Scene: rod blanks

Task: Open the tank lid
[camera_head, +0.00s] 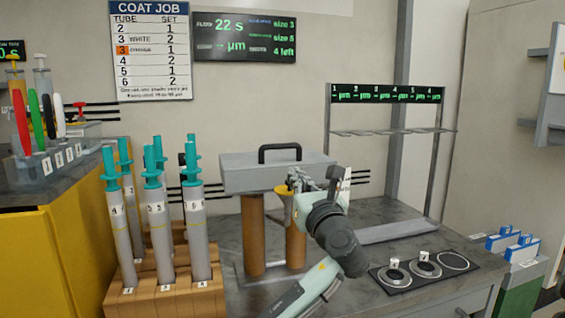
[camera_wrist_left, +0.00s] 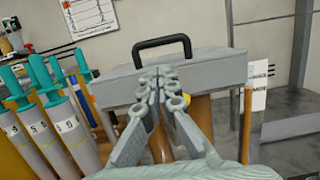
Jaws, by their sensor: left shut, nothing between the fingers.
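A grey box-shaped lid (camera_head: 240,176) with a black handle (camera_head: 279,147) on top stands above two brown cylinders (camera_head: 254,235) at the middle of the bench. The handle also shows upright in the left wrist view (camera_wrist_left: 161,42), past the fingers. My left gripper (camera_head: 298,179) is shut and empty, in front of the lid's right half and below the handle. In the left wrist view the fingertips (camera_wrist_left: 157,76) come together before the lid's front face. Whether they touch it I cannot tell. A yellow funnel-like part (camera_head: 284,196) is partly hidden by the gripper. My right gripper is out of view.
A wooden rack (camera_head: 170,296) of several grey tubes with teal tops (camera_head: 152,205) stands left of the lid. A grey frame with a display (camera_head: 387,94) stands behind right. A black plate with round pads (camera_head: 424,270) lies front right. A grey tray (camera_head: 400,230) lies behind it.

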